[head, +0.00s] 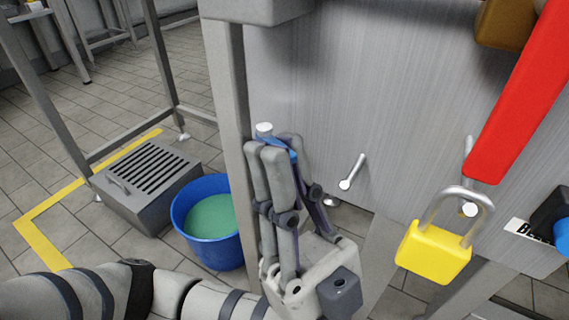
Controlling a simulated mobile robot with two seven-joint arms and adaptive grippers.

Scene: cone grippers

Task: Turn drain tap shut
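The drain tap (264,128) shows a blue lever with a pale round cap, beside the grey upright post of the metal cabinet. My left gripper (279,150) reaches up to it from below. Its fingertips are close together with the blue lever between them, and they appear shut on it. The fingers hide the lower part of the lever and the tap's body, so the outlet is not visible. My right gripper is not in view.
A blue bucket (188,207) with green liquid stands on the tiled floor, left of my gripper. A grated drain box (126,205) is further left. A yellow padlock (433,250), a red bar (521,95) and a metal peg (352,172) are on the right.

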